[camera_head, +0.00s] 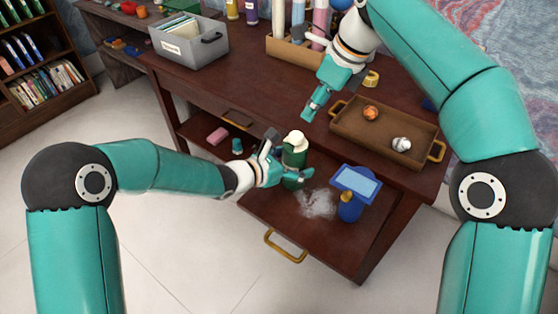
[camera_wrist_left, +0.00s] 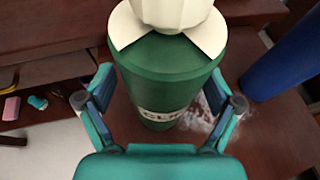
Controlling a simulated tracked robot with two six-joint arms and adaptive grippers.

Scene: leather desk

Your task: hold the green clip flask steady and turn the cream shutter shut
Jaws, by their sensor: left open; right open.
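The green clip flask (camera_head: 293,165) stands upright on the dark wood of the pulled-out drawer, with the cream shutter (camera_head: 296,137) on top. In the left wrist view the flask (camera_wrist_left: 165,75) fills the middle and the cream shutter (camera_wrist_left: 172,12) is cut off by the top edge. My left gripper (camera_head: 284,168) is open, with one finger on each side of the flask; its fingers (camera_wrist_left: 160,100) look apart from the flask walls. My right gripper (camera_head: 313,104) is open and empty, above the desk, up and right of the shutter.
A brown tray (camera_head: 385,150) with two small balls sits at the desk's right. A grey bin (camera_head: 190,50) stands at the back left.

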